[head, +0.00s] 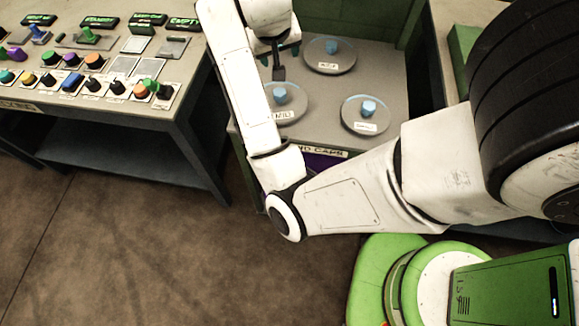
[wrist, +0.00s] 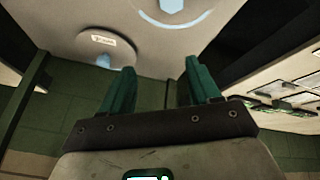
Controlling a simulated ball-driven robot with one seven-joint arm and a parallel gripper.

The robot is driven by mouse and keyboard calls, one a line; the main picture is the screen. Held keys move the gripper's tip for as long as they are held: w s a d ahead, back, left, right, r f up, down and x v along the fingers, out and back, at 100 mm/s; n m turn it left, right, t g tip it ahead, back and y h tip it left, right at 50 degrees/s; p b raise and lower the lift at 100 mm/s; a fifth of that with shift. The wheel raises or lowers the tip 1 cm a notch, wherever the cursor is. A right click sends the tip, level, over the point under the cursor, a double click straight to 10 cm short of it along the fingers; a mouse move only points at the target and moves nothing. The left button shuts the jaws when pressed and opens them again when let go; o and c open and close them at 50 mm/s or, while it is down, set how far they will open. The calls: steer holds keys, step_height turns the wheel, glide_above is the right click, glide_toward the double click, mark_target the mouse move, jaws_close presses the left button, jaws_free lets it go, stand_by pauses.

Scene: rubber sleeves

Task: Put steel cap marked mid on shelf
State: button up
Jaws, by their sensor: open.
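The steel cap marked MID (head: 289,115) is a round grey disc with a blue knob, lying on the grey end-caps table (head: 395,88). My arm covers its left part in the head view. My gripper (head: 280,54) is above the back of this table, behind the MID cap, partly hidden by my wrist. In the wrist view my gripper (wrist: 160,88) has its two teal fingers apart, with nothing between them. A disc with a blue knob at the top edge there (wrist: 170,14) is probably the MID cap; its label is out of frame. I cannot tell which surface is the shelf.
Two similar caps lie on the table, one at the back (head: 330,62) and one at the front right (head: 365,123). A green panel (head: 355,18) stands behind them. A left bench (head: 180,100) holds several coloured knobs. Floor (head: 130,240) at front left is clear.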

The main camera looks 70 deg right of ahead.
steer(key=a+f+n, duration=0.2)
steer(key=a+f, duration=0.1)
steer(key=s+a+f+n+y, duration=0.1)
steer(key=a+f+n, duration=0.1)
steer(key=a+f, duration=0.1)
steer(key=s+a+f+n+t, duration=0.1)
steer(key=a+f+n, duration=0.2)
steer(key=a+f, duration=0.1)
steer(key=shift+f, duration=0.25)
steer(key=s+a+f+n+y, duration=0.1)
steer(key=s+a+f+y, duration=0.1)
steer(key=s+a+f, duration=0.2)
steer(key=s+a+f+n+g+y, duration=0.1)
steer(key=s+a+f, duration=0.3)
steer(key=a, duration=0.5)
steer(key=shift+a+f+n+y, duration=0.2)
steer(key=shift+a+n+y, duration=0.2)
steer(key=shift+n+y, duration=0.3)
steer(key=shift+s, duration=0.1)
